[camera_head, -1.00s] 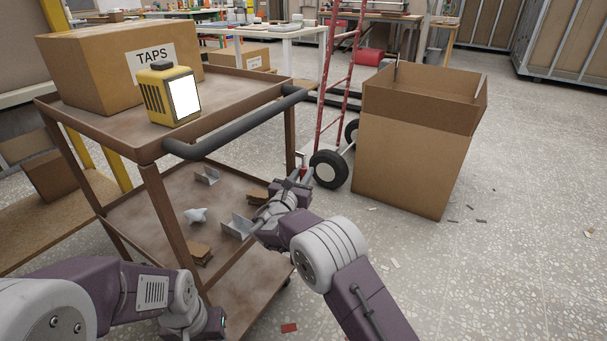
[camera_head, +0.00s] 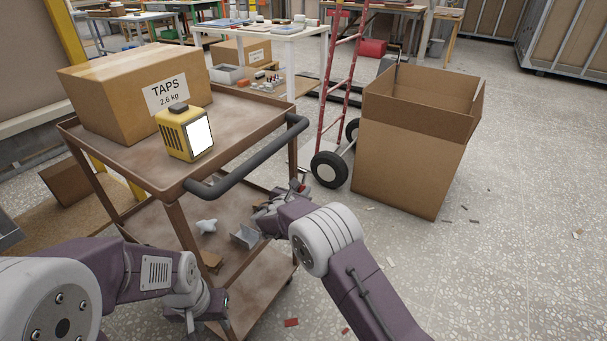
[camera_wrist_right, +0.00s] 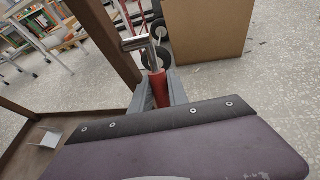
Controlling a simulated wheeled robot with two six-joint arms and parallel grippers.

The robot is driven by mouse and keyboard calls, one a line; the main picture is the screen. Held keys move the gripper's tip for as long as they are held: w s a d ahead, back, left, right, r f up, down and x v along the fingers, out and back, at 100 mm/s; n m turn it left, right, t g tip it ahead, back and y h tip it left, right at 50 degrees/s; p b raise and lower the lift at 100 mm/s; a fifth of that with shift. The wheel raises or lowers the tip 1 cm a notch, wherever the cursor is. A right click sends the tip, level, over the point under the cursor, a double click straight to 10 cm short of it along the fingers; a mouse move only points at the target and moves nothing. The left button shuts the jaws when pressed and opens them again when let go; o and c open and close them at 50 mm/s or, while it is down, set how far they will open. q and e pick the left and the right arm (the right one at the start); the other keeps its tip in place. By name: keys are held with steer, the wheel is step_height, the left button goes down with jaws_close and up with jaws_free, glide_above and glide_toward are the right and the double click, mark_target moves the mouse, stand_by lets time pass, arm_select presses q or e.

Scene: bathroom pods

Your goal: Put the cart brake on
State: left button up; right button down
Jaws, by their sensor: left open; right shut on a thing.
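The cart (camera_head: 168,187) is a brown two-shelf trolley with a black push handle (camera_head: 255,160). A red lever with a metal stem, likely its brake (camera_wrist_right: 158,86), stands by a cart post in the right wrist view. In the head view only a small red bit (camera_head: 303,187) shows. My right gripper (camera_head: 296,189) is shut around the red lever; its fingers also show in the right wrist view (camera_wrist_right: 158,93). My left gripper (camera_head: 212,304) is low beside the cart's near corner, open and apart from the lever; its fingertips are hard to make out.
A TAPS box (camera_head: 135,95) and a yellow lamp-like device (camera_head: 185,133) stand on the top shelf. Loose brackets (camera_head: 245,236) lie on the lower shelf. A red hand truck (camera_head: 340,85) and an open carton (camera_head: 405,150) stand beyond. Floor at right is mostly clear.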

steer(key=shift+s+a+r+g+y+p, duration=0.2)
steer(key=shift+g+p, duration=0.3)
steer(key=shift+p, duration=0.8)
steer(key=shift+s+a+r+g+y+p, duration=0.1)
steer(key=shift+s+r+g+y+p, duration=0.3)
steer(key=shift+p, duration=0.85)
steer(key=shift+a+f+g+p, duration=0.1)
steer(key=shift+f+g+p, duration=0.25)
steer(key=shift+p, duration=0.25)
steer(key=c, duration=1.5)
jaws_free()
steer(key=shift+c, duration=0.2)
steer(key=shift+w, duration=0.1)
